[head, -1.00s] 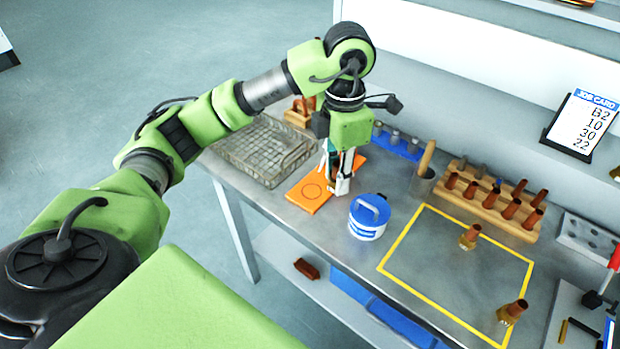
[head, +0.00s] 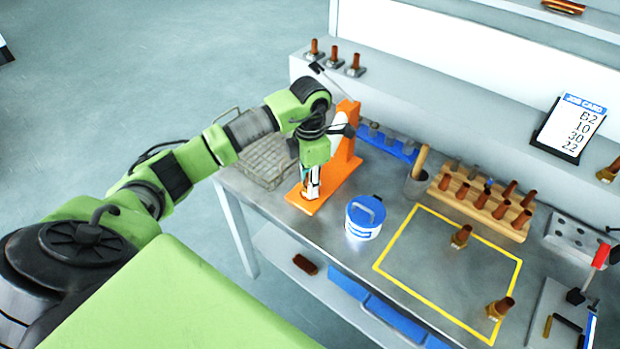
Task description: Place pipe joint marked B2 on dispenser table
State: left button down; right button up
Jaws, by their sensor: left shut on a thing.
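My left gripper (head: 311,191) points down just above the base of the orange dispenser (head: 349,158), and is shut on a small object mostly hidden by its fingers. I cannot tell what it is or read a mark on it. One copper pipe joint (head: 461,237) stands in the yellow outlined area and another (head: 500,308) near its front right corner. Three more pipe joints (head: 335,59) stand on the back shelf, and one (head: 607,172) is at the right end. Their marks are too small to read. My right gripper is not in view.
A blue-lidded tub (head: 365,218) stands right of the dispenser. A wire mesh basket (head: 262,160) lies behind left of my gripper. A wooden rack (head: 480,203) of copper pieces and a job card (head: 571,127) reading B2, 10, 30, 22 are farther right. The yellow area's middle is clear.

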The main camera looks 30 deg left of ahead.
pick_arm(q)
jog(key=shift+f, duration=0.1)
jog(key=c, duration=1.7)
grip_release()
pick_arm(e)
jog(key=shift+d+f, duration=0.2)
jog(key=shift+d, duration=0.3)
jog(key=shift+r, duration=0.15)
pick_arm(q)
notch_tip(320, 180, up, 11)
jog(key=b, duration=0.3)
jog(key=shift+f, duration=0.2)
jog(key=shift+r, duration=0.85)
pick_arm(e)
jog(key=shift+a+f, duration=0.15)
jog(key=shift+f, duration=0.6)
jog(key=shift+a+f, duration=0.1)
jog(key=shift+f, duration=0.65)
pick_arm(q)
jog(key=shift+d+f, duration=0.1)
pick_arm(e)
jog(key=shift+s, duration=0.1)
